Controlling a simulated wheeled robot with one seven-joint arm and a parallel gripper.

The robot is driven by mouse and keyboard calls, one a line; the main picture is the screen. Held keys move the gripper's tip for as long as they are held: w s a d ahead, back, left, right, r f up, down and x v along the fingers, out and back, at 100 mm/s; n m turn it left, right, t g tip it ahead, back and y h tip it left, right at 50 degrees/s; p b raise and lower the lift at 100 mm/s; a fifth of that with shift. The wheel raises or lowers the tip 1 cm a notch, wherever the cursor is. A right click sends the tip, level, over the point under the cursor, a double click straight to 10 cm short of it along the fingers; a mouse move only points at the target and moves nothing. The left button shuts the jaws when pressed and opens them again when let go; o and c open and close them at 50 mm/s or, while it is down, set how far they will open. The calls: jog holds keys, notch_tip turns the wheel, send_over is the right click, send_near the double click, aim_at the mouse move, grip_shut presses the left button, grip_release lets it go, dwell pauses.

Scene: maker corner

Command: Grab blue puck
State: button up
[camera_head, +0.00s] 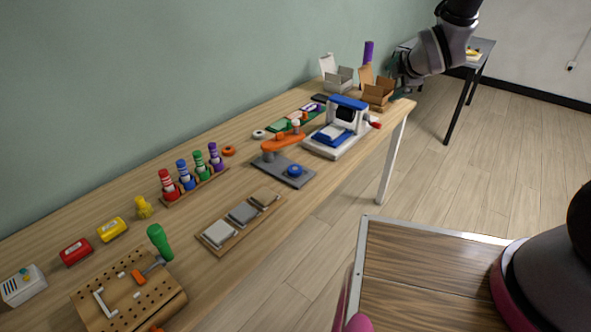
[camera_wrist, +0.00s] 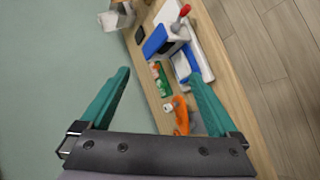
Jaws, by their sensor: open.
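The blue puck (camera_head: 294,171) sits on the grey base plate (camera_head: 278,176) of a small orange arm model (camera_head: 285,141), near the front edge of the long wooden bench. My gripper (camera_head: 397,78) is at the far right end of the bench, well away from the puck, beside the open cardboard box. In the wrist view my gripper (camera_wrist: 159,76) shows two teal fingers spread wide with nothing between them in their grasp. The orange arm model (camera_wrist: 181,123) shows beyond the fingers there; I cannot make out the puck in that view.
A white and blue machine (camera_head: 340,126) stands between my gripper and the orange arm model. Coloured spool pegs (camera_head: 185,176), a tray of grey squares (camera_head: 243,213) and a pegboard (camera_head: 128,292) occupy the bench's nearer part. Bare wood lies around the base plate's front.

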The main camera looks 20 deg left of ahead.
jog(key=s+a+f+n+y, duration=0.3)
jog(key=a+f+n, duration=0.7)
jog(key=f+n, duration=0.15)
jog(key=n+g+y, duration=0.3)
jog(key=n, duration=1)
send_near(295, 168)
jog(key=shift+w+a+f+n, duration=0.15)
jog(key=shift+a+f, duration=0.15)
jog(key=shift+a, duration=0.25)
jog(key=shift+w+a+f+n, duration=0.15)
jog(key=shift+a+f, duration=0.2)
jog(key=shift+a, duration=0.25)
jog(key=shift+w+d+x, duration=0.1)
jog(key=shift+x, duration=1.35)
jog(key=shift+w+d+x, duration=0.1)
jog(key=shift+d+x, duration=0.05)
jog(key=shift+x, duration=1.25)
grip_shut()
